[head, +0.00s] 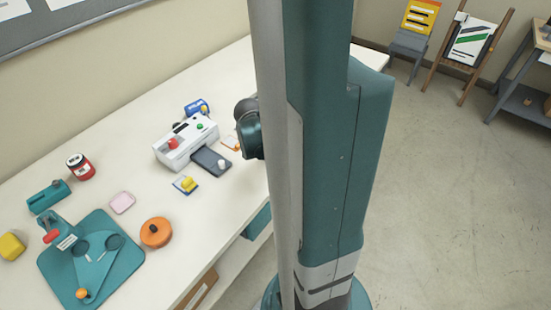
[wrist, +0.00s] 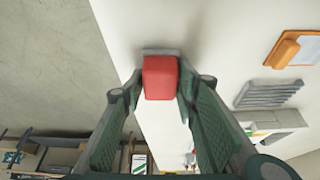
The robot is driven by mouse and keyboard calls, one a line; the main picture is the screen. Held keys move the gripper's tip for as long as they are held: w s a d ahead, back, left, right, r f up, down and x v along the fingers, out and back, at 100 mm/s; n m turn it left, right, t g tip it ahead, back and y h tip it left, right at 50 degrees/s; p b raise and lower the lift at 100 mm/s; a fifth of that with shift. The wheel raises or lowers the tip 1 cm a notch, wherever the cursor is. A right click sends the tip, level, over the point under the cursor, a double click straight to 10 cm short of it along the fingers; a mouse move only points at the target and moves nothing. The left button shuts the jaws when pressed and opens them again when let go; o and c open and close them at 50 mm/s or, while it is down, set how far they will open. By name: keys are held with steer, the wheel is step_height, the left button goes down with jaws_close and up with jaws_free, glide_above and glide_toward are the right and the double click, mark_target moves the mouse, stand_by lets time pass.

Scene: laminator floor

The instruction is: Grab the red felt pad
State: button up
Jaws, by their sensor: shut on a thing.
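The red felt pad (wrist: 160,78) is a small red block in the upper middle of the wrist view. My gripper (wrist: 160,88) is shut on it, with one green finger on each side. A thin grey strip (wrist: 160,51) shows along the pad's far edge; I cannot tell if it is part of the pad. The pale table surface (wrist: 225,35) lies behind the pad; I cannot tell whether the pad touches it. In the head view my own column hides the pad and the gripper's fingers.
An orange-clipped board (wrist: 283,52) and grey ribbed rack (wrist: 268,94) lie right of the pad. In the head view, a white laminator (head: 180,142), orange round tape (head: 156,232), red jar (head: 81,167) and teal mat (head: 120,275) occupy the table. Bare tabletop (head: 195,235) remains near its front edge.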

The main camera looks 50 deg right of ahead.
steer(key=shift+r, duration=0.15)
steer(key=shift+r+p, duration=1.25)
steer(key=shift+r, duration=3.65)
